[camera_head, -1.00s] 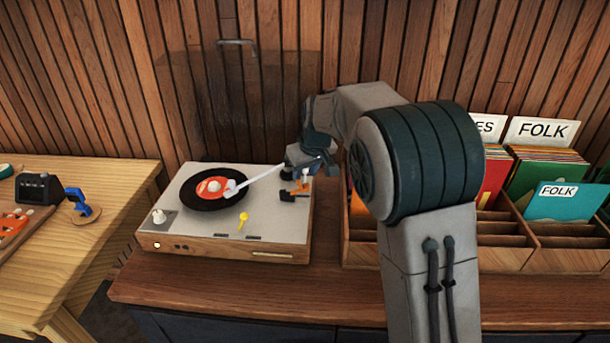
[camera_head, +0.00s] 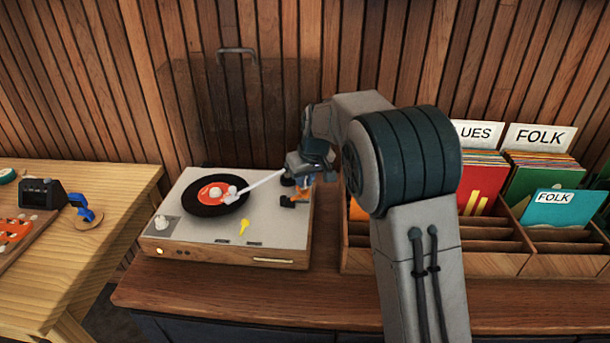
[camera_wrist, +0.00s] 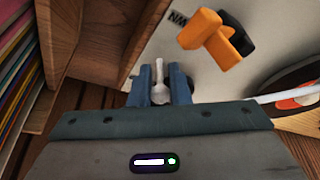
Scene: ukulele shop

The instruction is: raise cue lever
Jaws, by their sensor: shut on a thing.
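The turntable (camera_head: 230,232) stands on the wooden counter, with a black record (camera_head: 205,206) on its platter. The white tonearm (camera_head: 262,183) reaches across, its head over the record; I cannot tell whether it touches. My gripper (camera_wrist: 160,84) is at the deck's back right corner. Its blue fingers are shut on a small pale lever (camera_wrist: 158,72), seemingly the cue lever. In the head view my gripper (camera_head: 302,180) hides that lever. An orange piece with a black part (camera_head: 295,199) sits beside the fingers; this orange piece also shows in the wrist view (camera_wrist: 208,33).
A wooden record crate (camera_head: 480,262) with FOLK dividers stands close on the right. A clear lid with a handle (camera_head: 237,51) rises behind the deck. A light wooden table (camera_head: 95,235) is on the left. The counter's front strip is clear.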

